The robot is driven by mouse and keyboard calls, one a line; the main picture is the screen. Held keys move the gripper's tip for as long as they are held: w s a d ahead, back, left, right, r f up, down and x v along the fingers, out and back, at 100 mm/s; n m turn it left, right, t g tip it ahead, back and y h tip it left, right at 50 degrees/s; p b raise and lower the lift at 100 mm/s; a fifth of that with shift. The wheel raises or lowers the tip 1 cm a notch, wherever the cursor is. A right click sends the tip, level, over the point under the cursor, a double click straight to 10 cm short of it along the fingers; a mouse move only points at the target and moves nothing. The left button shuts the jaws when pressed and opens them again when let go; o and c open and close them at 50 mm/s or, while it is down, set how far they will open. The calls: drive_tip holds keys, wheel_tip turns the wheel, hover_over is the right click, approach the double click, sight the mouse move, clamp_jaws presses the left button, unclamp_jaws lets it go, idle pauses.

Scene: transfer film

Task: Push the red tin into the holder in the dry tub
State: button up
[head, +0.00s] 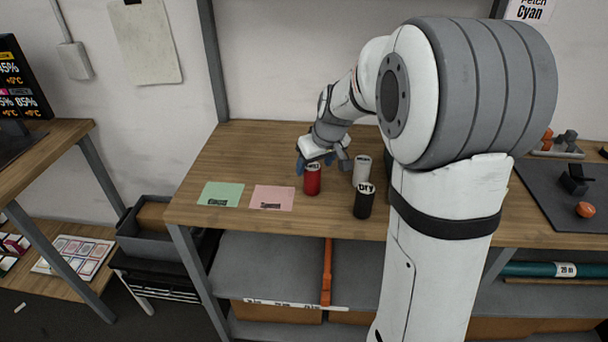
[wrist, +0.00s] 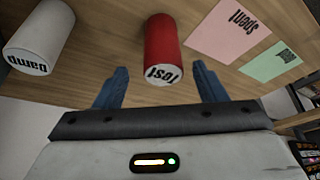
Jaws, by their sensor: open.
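The red tin (head: 312,182) stands upright on the wooden bench, and its white lid bears a short dark word. It also shows in the wrist view (wrist: 163,42), between and just beyond the fingertips. My gripper (head: 322,163) is open, with its blue fingers (wrist: 162,82) apart and nothing held. Whether a finger touches the tin cannot be told. A black tub (head: 364,203), whose white lid seems to read "Dry", stands to the right and nearer. No holder shows inside it; its inside is hidden.
A white tub (head: 361,172) marked "Damp" (wrist: 38,40) stands right of the red tin. A pink card (head: 272,197) marked "Spent" and a green card (head: 221,193) lie to the left. Bare bench (head: 250,150) lies behind the cards. A grey bin (head: 160,243) stands left, below the bench.

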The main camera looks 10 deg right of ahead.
sight(310, 176)
drive_tip(key=p+x, duration=0.1)
drive_tip(key=x, duration=0.5)
drive_tip(key=shift+a+f, duration=0.1)
drive_tip(key=shift+f, duration=0.2)
drive_tip(key=shift+s, duration=0.1)
drive_tip(key=shift+c, duration=0.2)
drive_tip(key=c, duration=1.1)
drive_tip(key=shift+r, duration=0.1)
